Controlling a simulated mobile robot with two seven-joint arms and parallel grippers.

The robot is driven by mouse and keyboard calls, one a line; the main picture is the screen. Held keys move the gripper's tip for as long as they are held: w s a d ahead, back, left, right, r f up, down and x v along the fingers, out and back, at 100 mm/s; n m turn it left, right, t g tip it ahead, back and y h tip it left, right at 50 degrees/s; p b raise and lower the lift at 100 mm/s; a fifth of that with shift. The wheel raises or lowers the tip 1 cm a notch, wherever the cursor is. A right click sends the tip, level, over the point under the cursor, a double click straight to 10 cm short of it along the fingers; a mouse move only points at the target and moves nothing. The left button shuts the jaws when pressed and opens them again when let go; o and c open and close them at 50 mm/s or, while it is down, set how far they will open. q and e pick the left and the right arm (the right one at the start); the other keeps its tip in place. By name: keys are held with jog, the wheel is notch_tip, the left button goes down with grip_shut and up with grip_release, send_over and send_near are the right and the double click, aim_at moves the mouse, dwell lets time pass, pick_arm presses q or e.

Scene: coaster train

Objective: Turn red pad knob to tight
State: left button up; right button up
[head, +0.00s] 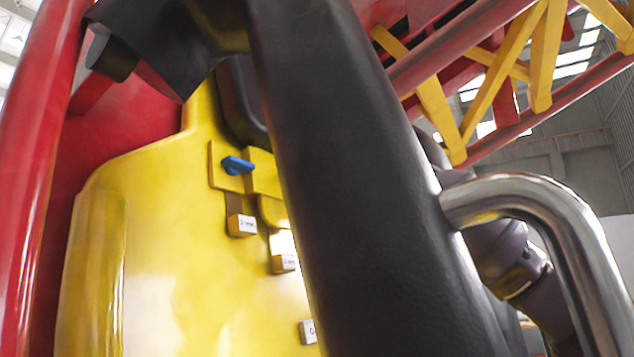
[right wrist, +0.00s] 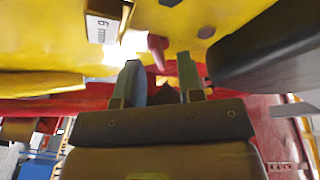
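In the right wrist view, a small red knob (right wrist: 157,46) sticks out from a yellow panel (right wrist: 190,18). My right gripper (right wrist: 158,62) is open, its two fingers apart. The knob shows between the fingertips, at or just beyond them, with a visible gap on each side. I cannot tell how deep it sits between them or which mark it points to. In the head view the red knob is not visible. A blue knob (head: 238,165) sits on the yellow seat back (head: 160,230). My left gripper is not in view.
A thick black padded bar (head: 350,180) crosses the head view. A curved metal handle (head: 540,190) stands at right. Small white-labelled blocks (head: 242,225) line the seat back. In the wrist view, a "6 mm" label (right wrist: 103,28) is at upper left and a dark pad (right wrist: 265,50) at right.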

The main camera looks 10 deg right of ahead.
jog(key=shift+w+a, duration=0.25)
jog(key=shift+w, duration=0.3)
grip_shut()
